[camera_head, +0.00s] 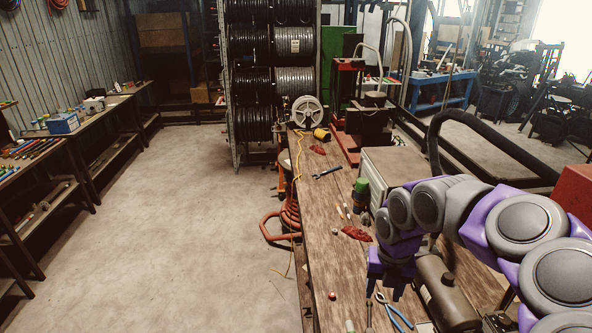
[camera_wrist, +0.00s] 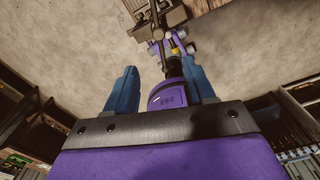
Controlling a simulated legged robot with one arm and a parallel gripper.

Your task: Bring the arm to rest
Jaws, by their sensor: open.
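My arm (camera_head: 520,220), purple with grey round joints, comes in from the lower right of the head view. It bends over the right workbench to its purple end (camera_head: 388,268), above the bench top. In the wrist view my gripper (camera_wrist: 162,88) shows two blue fingers standing well apart, so it is open. Neither finger touches anything. A purple part of my own body with dark lettering shows beyond and between the fingers, with pale concrete floor behind it.
The wooden workbench (camera_head: 330,210) holds a wrench (camera_head: 327,172), blue-handled pliers (camera_head: 394,312), a dark cylinder (camera_head: 446,292) and a grey box (camera_head: 398,168) close to the arm. Hose reels (camera_head: 272,60) stand behind. The floor (camera_head: 190,220) to the left is clear.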

